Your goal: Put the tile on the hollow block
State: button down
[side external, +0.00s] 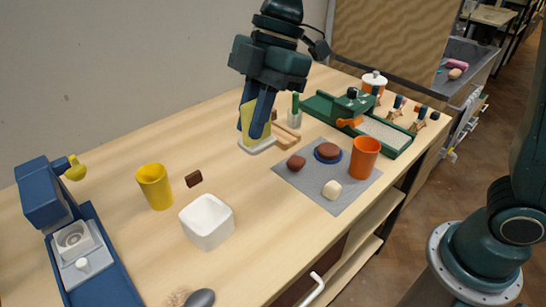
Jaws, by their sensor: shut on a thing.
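My gripper (257,122) points down at the back middle of the table, with its dark blue fingers shut on a flat yellow-green tile (246,117). The tile is roughly upright and partly hidden by the fingers. Its lower edge is at a low white base (258,147); I cannot tell whether the tile touches it. A white, square, open-topped piece (207,222), which looks like the hollow block, stands at the front middle, well apart from my gripper. Nothing is seen on top of it.
A wooden rack (284,136) and a green-topped brush (295,112) stand close right of my gripper. A grey mat (345,206) holds an orange cup (364,158) and several lumps. A yellow cup (155,186), brown piece (193,178) and blue machine (75,232) are left.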

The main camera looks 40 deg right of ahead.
jog(key=w+a+r, duration=0.4)
jog(key=w+a, duration=0.2)
jog(key=a, duration=0.2)
jog(key=shift+w+a, duration=0.3)
jog(key=shift+w, duration=0.05)
jog(key=shift+f, duration=0.15)
send_near(192, 221)
jog(key=shift+s+a+r, duration=0.1)
jog(key=shift+a+r, duration=0.1)
jog(key=shift+a, duration=0.25)
jog(key=shift+a+r, duration=0.2)
jog(key=shift+a, duration=0.2)
jog(key=shift+f, duration=0.15)
jog(key=shift+f, duration=2)
jog(key=shift+f, duration=0.1)
